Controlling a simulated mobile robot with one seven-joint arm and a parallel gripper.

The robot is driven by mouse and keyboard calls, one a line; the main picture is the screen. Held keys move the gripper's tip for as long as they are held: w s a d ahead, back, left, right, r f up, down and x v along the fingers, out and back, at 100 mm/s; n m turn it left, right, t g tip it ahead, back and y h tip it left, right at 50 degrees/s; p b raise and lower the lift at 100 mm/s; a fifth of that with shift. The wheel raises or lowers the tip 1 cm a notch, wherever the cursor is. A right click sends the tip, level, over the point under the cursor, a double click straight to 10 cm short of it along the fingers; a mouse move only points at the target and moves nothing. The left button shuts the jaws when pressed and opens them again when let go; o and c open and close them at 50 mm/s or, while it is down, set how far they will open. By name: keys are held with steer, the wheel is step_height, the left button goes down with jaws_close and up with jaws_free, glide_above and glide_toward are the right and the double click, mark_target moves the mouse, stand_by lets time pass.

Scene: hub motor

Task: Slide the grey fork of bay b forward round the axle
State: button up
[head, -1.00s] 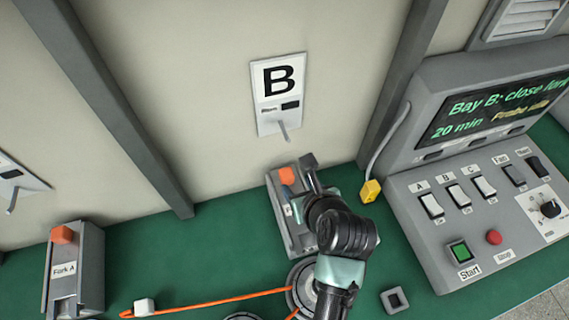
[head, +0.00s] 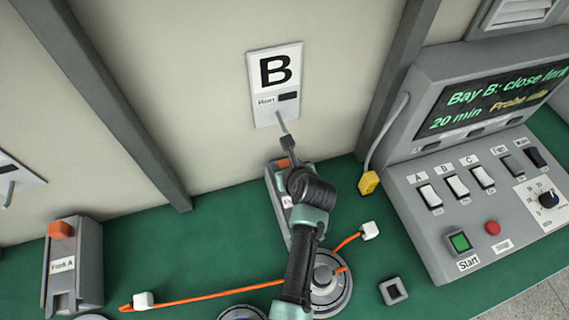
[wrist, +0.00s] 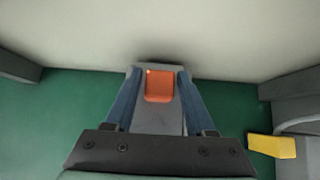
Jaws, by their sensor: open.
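The grey fork of bay B (head: 271,190) stands on the green bench against the wall, below the B sign. Its orange knob (head: 283,163) is partly hidden by my gripper (head: 289,152) in the head view. In the wrist view, the knob (wrist: 160,86) and the grey fork top (wrist: 157,120) lie between the two blue fingers of my gripper (wrist: 158,75). The fingers are apart, one on each side of the knob; contact cannot be told. A round grey hub motor (head: 328,283) with the axle at its middle sits in front of the fork, partly behind my arm.
An orange cable (head: 200,295) with white end blocks (head: 370,230) crosses the bench. A yellow plug (head: 369,183) hangs right of the fork, also in the wrist view (wrist: 271,146). The control console (head: 480,210) stands at right. Fork A (head: 75,270) is at far left.

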steer(key=shift+w+f, duration=0.1)
steer(key=shift+c, duration=0.2)
jaws_close()
stand_by(1.3)
